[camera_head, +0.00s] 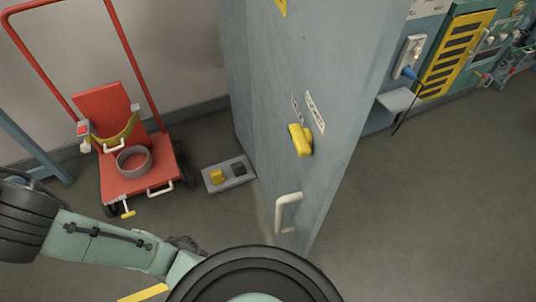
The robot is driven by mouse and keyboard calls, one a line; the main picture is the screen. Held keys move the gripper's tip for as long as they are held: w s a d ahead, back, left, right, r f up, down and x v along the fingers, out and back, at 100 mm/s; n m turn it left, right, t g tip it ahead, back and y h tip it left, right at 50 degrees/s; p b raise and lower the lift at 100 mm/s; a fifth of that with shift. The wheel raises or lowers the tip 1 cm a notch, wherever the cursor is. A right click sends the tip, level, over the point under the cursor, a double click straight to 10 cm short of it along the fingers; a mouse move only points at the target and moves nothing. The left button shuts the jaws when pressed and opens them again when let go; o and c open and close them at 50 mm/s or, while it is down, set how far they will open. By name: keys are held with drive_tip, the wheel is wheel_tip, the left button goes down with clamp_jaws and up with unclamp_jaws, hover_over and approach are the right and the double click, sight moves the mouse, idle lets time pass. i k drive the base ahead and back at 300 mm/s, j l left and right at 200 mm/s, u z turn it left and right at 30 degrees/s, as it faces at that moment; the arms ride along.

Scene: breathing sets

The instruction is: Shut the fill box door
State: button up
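A tall blue-grey panel (285,75) with a white handle (288,212) stands upright in the middle of the head view. It looks like the fill box door. A yellow latch (300,140) and two small labels sit above the handle. A narrower side face runs down its right. I cannot tell how far the door stands open, and the box opening is not visible. My arm crosses the lower left, apart from the handle in the picture. I cannot make out gripper fingers; a dark part behind the arm link is too hidden to identify.
A red hand cart (137,175) with a grey ring stands at the left by the wall. A low grey foot pedal block (229,174) lies left of the panel. Teal machinery with a yellow vent (455,53) lines the right back. The floor at right is clear.

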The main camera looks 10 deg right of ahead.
sight(320, 66)
drive_tip(key=i+j+z, duration=0.2)
drive_tip(key=j+z, duration=0.25)
drive_tip(key=k+j+u, duration=0.15)
drive_tip(key=k, duration=0.45)
drive_tip(key=k+j+u, duration=0.2)
drive_tip(key=k, duration=0.35)
drive_tip(key=k+l, duration=0.05)
drive_tip(key=l, duration=0.05)
